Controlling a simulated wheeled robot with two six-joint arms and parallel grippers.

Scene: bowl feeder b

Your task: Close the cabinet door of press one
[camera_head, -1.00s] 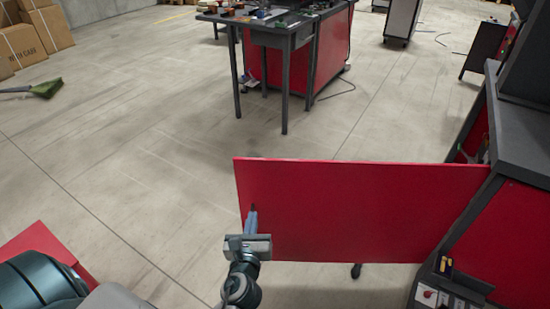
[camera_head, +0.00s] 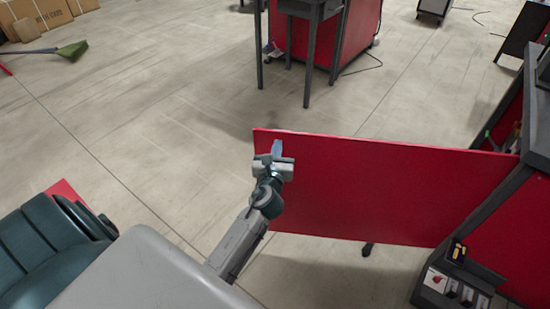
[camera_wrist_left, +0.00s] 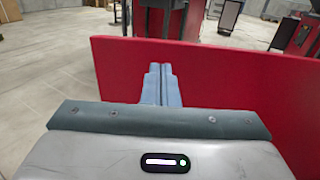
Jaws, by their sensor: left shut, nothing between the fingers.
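The red cabinet door (camera_head: 390,190) stands open, jutting out to the left from the dark-framed press cabinet (camera_head: 500,225) at the right of the head view. My left gripper (camera_head: 277,148) is shut and empty, in front of the door near its free left edge. In the left wrist view the shut fingers (camera_wrist_left: 160,84) point at the red door panel (camera_wrist_left: 220,80), close to its left end. I cannot tell whether the fingertips touch it. My right gripper is not in view.
A control panel with buttons (camera_head: 455,288) sits low on the press. A dark table (camera_head: 310,15) with a red cabinet (camera_head: 345,35) stands behind. A green broom (camera_head: 72,50) and cardboard boxes (camera_head: 45,15) are at the far left. The floor between is clear.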

